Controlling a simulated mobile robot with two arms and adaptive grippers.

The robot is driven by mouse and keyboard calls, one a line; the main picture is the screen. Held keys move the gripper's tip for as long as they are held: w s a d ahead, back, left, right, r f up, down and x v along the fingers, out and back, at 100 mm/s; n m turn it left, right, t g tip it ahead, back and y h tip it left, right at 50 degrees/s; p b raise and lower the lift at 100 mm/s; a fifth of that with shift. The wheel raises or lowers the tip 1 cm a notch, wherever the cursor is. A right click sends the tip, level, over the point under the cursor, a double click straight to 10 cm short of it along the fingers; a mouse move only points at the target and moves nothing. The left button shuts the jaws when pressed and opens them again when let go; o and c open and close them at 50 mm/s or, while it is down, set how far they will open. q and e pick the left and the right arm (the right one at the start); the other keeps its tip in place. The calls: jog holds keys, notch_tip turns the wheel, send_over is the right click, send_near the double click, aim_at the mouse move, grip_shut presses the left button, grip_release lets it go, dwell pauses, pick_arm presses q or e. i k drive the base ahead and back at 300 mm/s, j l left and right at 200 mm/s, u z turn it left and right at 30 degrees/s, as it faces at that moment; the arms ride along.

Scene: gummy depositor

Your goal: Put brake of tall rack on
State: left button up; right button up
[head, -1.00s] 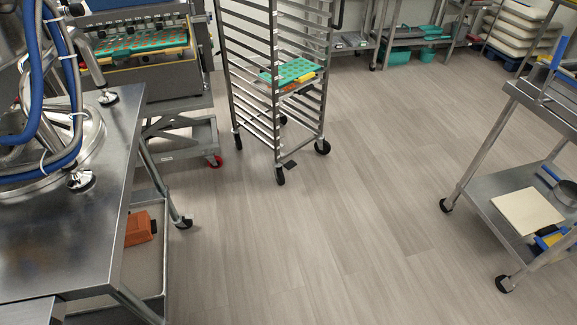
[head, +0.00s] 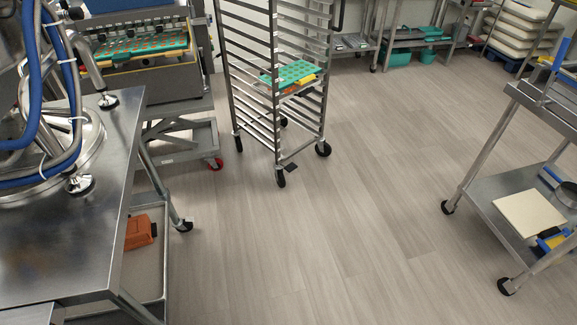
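The tall rack (head: 276,100) stands upright on the floor in the upper middle of the head view, on black casters. A small black pedal, which looks like the brake (head: 290,167), sticks out by its front caster (head: 281,178). Whether it is pressed down is too small to tell. Neither of my grippers is in view.
A steel table (head: 120,190) with blue hoses fills the left. A machine on a wheeled frame (head: 183,141) stands left of the rack. A steel cart (head: 490,183) with a cream board (head: 529,214) stands at the right. The floor (head: 340,230) between is clear.

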aim_at(291, 166)
jog(key=i+u, duration=0.15)
jog(key=i, duration=0.65)
jog(key=i+l+u, duration=0.1)
jog(key=i, duration=0.65)
jog(key=l, duration=0.1)
